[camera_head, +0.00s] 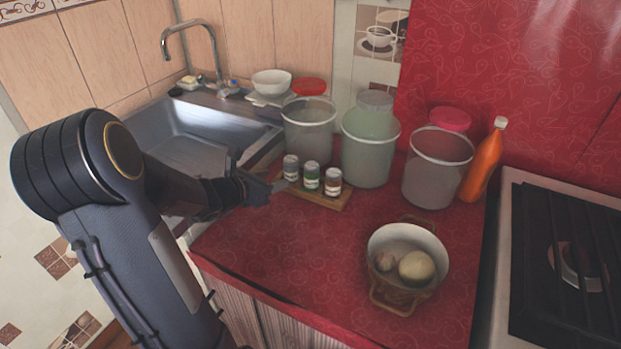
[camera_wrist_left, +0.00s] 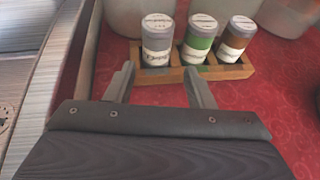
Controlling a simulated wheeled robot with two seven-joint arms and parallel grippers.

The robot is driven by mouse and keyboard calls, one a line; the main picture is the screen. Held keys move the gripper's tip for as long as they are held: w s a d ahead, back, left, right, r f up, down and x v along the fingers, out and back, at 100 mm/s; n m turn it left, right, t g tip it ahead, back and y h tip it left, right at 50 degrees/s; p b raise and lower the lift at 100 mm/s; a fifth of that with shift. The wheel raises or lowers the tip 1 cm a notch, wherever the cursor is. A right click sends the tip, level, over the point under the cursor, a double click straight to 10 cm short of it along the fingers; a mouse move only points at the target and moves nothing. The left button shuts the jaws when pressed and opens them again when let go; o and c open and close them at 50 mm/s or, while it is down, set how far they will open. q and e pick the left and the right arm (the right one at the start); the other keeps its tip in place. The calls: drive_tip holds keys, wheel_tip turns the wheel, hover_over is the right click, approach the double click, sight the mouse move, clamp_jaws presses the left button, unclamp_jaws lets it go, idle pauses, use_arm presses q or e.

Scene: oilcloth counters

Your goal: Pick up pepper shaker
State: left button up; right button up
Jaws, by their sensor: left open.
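Three small shakers stand upright in a row in a wooden rack (camera_head: 340,205): a grey one (camera_head: 291,168), a green one (camera_head: 311,176) and a brown one (camera_head: 333,182). The label of the grey shaker (camera_wrist_left: 157,40) may read pepper, but it is too blurred to be sure. My left gripper (camera_wrist_left: 157,76) is open and empty. Its fingers point at the grey shaker, one toward each side, and stop short of it. In the head view my left gripper (camera_head: 274,187) is just left of the rack. My right gripper is not in view.
Buckets (camera_head: 309,128) (camera_head: 369,150) (camera_head: 436,170) stand close behind the rack. An orange bottle (camera_head: 484,160) is at the right, beside the stove (camera_head: 575,255). A pot (camera_head: 407,262) with vegetables sits in front. The sink (camera_head: 200,135) is left. Red counter (camera_head: 290,260) in front is clear.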

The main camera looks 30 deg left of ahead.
sight(286, 173)
use_arm(q)
drive_tip(key=x, duration=0.8)
drive_tip(key=shift+a, duration=0.25)
drive_tip(key=shift+s, duration=0.1)
drive_tip(key=shift+c, duration=0.2)
drive_tip(key=shift+r, duration=0.1)
drive_tip(key=c, duration=0.7)
